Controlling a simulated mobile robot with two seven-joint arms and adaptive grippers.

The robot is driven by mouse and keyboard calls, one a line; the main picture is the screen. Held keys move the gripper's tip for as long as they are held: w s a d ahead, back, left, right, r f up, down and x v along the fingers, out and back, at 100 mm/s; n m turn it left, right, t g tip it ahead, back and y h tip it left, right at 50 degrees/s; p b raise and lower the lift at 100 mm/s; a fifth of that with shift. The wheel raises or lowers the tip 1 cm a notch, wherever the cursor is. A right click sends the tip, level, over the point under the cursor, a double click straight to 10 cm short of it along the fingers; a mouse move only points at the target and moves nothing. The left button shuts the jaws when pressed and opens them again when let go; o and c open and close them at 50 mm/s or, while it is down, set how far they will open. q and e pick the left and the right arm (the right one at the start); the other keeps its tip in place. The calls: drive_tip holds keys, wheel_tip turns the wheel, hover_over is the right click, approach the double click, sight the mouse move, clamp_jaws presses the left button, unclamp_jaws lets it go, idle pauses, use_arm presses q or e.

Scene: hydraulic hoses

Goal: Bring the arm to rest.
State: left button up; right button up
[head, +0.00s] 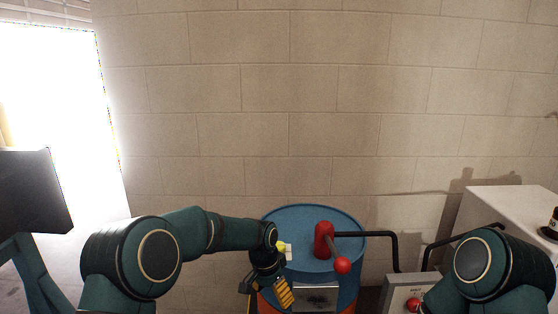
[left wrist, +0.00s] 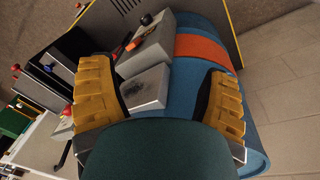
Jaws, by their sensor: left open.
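My left gripper (head: 272,290) hangs in front of the blue drum (head: 300,218) in the head view, its yellow-padded fingers pointing down. In the left wrist view the two yellow fingers (left wrist: 160,100) stand wide apart with nothing held between them. Behind them are the blue drum with its orange band (left wrist: 203,47) and a grey box (left wrist: 147,88) on its side. My right arm (head: 482,258) shows at the lower right of the head view; its gripper is out of sight.
A red fitting (head: 324,240) with a red-knobbed lever stands on the drum. A black hose (head: 375,234) runs right from it toward a grey box with a red button (head: 412,305). A white cabinet (head: 510,205) stands at right, a dark screen (head: 35,190) at left. The block wall behind is bare.

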use_arm(q)
drive_tip(key=s+a+f+n+h+b, duration=0.1)
drive_tip(key=s+a+f+n+b, duration=0.1)
drive_tip(key=s+f, duration=0.5)
drive_tip(key=s+a+f+n+h+b, duration=0.1)
drive_tip(key=s+a+f+n, duration=0.15)
drive_tip(key=s+f, duration=0.45)
drive_tip(key=s+a+f+n+t+b, duration=0.1)
drive_tip(key=s+a+f+n, duration=0.1)
drive_tip(key=s, duration=0.4)
drive_tip(key=s+a+f+n+t+b, duration=0.1)
drive_tip(key=s+a+f+n, duration=0.1)
drive_tip(key=s+f+n, duration=0.2)
wheel_tip(320, 180, down, 3)
drive_tip(key=s, duration=0.2)
drive_tip(key=shift+s, duration=0.4)
drive_tip(key=shift+r, duration=0.1)
